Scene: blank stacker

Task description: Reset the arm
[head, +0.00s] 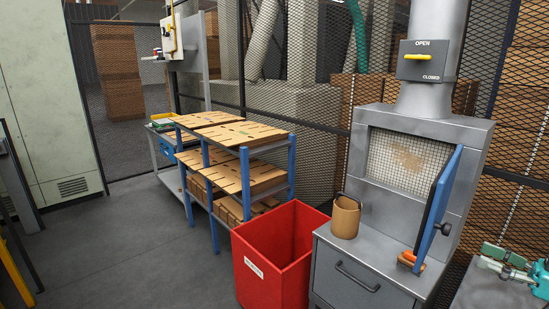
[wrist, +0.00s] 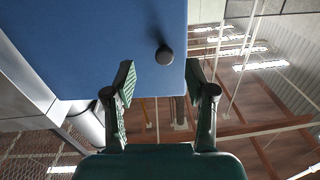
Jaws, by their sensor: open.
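My gripper (head: 492,257) is at the lower right of the head view, with its green fingers pointing left toward the blue door (head: 434,205) of the grey cabinet. In the wrist view the two fingers (wrist: 160,82) stand wide apart with nothing between them. Ahead of them is the blue door (wrist: 85,45) with a round black knob (wrist: 164,55). The knob also shows on the door in the head view (head: 446,229). A gap shows between fingers and door in the head view. Most of my arm is out of frame.
The grey cabinet (head: 385,245) carries a brown cup-like container (head: 345,217) and an orange-and-wood item (head: 411,261). A red bin (head: 262,268) stands left of it. A blue-post rack (head: 245,172) holds stacked wooden blanks. A yellow-handled lever (head: 421,57) is on the duct. Floor is clear at left.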

